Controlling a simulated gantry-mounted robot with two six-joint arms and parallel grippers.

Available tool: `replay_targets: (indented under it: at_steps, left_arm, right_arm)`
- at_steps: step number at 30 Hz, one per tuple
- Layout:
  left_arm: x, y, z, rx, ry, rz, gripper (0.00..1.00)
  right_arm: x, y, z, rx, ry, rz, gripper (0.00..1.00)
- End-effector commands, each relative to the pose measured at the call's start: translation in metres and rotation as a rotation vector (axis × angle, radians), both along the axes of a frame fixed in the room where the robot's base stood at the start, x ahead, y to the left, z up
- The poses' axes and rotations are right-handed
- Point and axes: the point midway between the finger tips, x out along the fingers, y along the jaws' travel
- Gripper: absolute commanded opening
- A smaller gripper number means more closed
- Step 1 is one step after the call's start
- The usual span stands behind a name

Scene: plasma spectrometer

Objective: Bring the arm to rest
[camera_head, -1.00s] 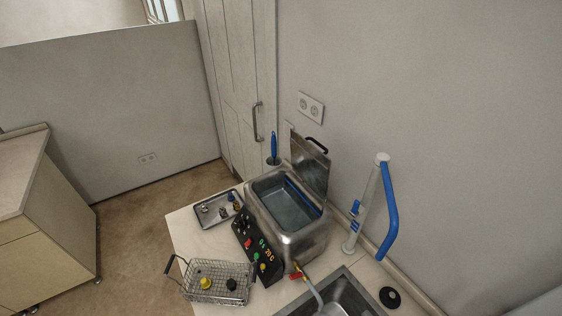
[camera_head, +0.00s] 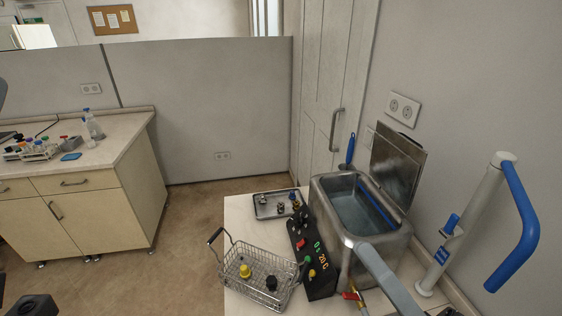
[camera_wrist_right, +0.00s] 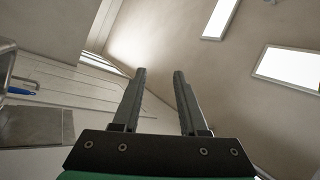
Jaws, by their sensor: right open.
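My right gripper (camera_wrist_right: 160,73) shows in the right wrist view. Its two dark fingers are apart with nothing between them. They stand up against a bare wall and bright lit panels, clear of any object. I cannot make out the right gripper in the head view.
A wire basket (camera_head: 258,278) with a yellow and a black item stands at the counter's front left. A small metal tray (camera_head: 270,206) is behind it. Open floor (camera_head: 195,215) lies left.

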Motion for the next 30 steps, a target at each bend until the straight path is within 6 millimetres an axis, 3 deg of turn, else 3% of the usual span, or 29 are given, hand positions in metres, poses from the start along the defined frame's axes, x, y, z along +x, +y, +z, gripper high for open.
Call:
replay_targets:
  at_steps: [1, 5, 8, 11, 12, 15, 16, 18, 23, 30]
  left_arm:
    - [0.000, 0.000, -0.023, 0.000, 0.000, 0.000, 0.45]
    - [0.000, 0.000, -0.044, 0.000, -0.001, 0.000, 0.45]
    - [0.000, 0.000, -0.055, 0.000, -0.001, 0.000, 0.45]
    - [0.000, 0.000, -0.054, 0.000, -0.001, 0.000, 0.45]
    - [0.000, 0.000, -0.052, 0.000, -0.001, 0.000, 0.45]
    - [0.000, 0.000, -0.051, 0.000, -0.001, 0.000, 0.45]
    - [0.000, 0.000, -0.046, 0.000, 0.000, 0.000, 0.45]
    - [0.000, 0.000, -0.008, 0.000, 0.000, 0.000, 0.45]
    - [-0.001, 0.000, 0.049, 0.000, -0.002, 0.000, 0.45]
    - [0.000, 0.000, 0.165, 0.000, -0.001, 0.000, 0.45]
  right_arm:
    - [-0.001, 0.009, 0.012, -0.065, -0.108, -0.047, 0.42]
    - [-0.010, 0.015, 0.065, -0.209, -0.347, -0.241, 0.42]
    - [-0.023, 0.007, 0.106, -0.302, -0.505, -0.445, 0.42]
    - [-0.033, -0.016, 0.142, -0.407, -0.602, -0.700, 0.42]
    - [-0.033, -0.029, 0.149, -0.462, -0.612, -0.808, 0.42]
    - [-0.028, -0.058, 0.145, -0.653, -0.596, -1.069, 0.42]
    - [-0.028, -0.057, 0.151, -0.696, -0.609, -1.091, 0.42]
    - [-0.028, -0.057, 0.189, -0.685, -0.609, -1.079, 0.42]
    - [-0.028, -0.056, 0.245, -0.683, -0.607, -1.077, 0.42]
    - [-0.028, -0.057, 0.361, -0.682, -0.606, -1.075, 0.42]
